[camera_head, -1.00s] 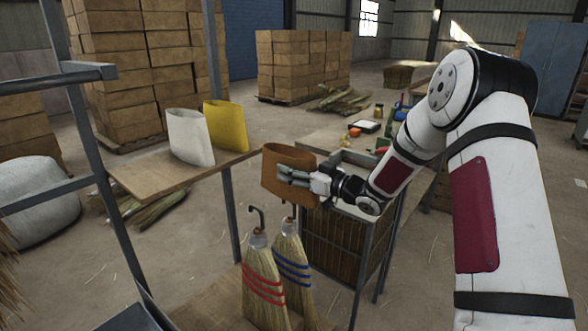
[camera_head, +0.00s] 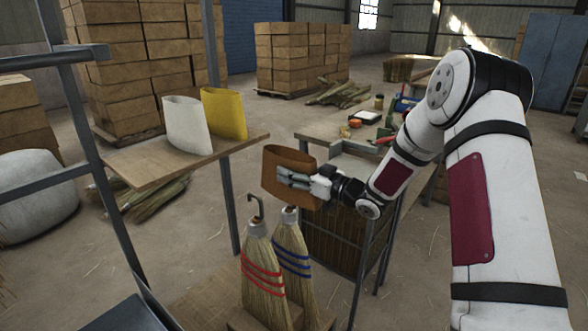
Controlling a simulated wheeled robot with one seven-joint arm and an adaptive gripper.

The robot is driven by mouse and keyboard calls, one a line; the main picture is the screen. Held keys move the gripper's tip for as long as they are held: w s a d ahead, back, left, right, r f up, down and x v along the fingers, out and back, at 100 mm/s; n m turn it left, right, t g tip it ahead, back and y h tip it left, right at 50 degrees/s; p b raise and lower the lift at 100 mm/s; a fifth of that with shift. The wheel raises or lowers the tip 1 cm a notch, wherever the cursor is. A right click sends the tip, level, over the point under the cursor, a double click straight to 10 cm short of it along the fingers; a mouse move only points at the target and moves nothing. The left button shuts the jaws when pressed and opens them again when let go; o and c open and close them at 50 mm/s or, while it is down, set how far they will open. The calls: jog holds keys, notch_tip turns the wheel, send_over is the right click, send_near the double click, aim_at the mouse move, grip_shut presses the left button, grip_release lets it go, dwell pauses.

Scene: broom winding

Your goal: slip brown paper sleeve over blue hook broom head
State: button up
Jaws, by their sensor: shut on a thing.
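My gripper (camera_head: 284,177) is shut on the wall of the brown paper sleeve (camera_head: 278,159), an open-topped oval band held upright. The broom with blue bands (camera_head: 292,252) stands upright, just below the sleeve in the picture. Its grey neck shows, but its hook is hidden behind the sleeve. The lower edge of the sleeve overlaps the top of this broom in the picture; I cannot tell whether they touch. The broom with red bands (camera_head: 262,270) stands close on the left, with its dark hook (camera_head: 256,205) bare.
White (camera_head: 186,126) and yellow (camera_head: 226,115) sleeves stand on a wooden shelf (camera_head: 165,165) at left. Metal posts rise at left. A crate-like bin (camera_head: 335,238) and a workbench (camera_head: 330,125) with small items stand behind and right of the brooms.

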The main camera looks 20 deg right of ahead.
aim_at(294, 207)
jog(key=shift+f+b, duration=0.7)
jog(key=shift+f, duration=0.7)
jog(key=shift+f, duration=0.15)
jog(key=shift+f+b, duration=2.8)
jog(key=shift+f, duration=1.55)
jog(key=shift+f, duration=0.1)
jog(key=shift+f+b, duration=4.6)
jog(key=shift+f, duration=1.8)
jog(key=shift+f, duration=0.1)
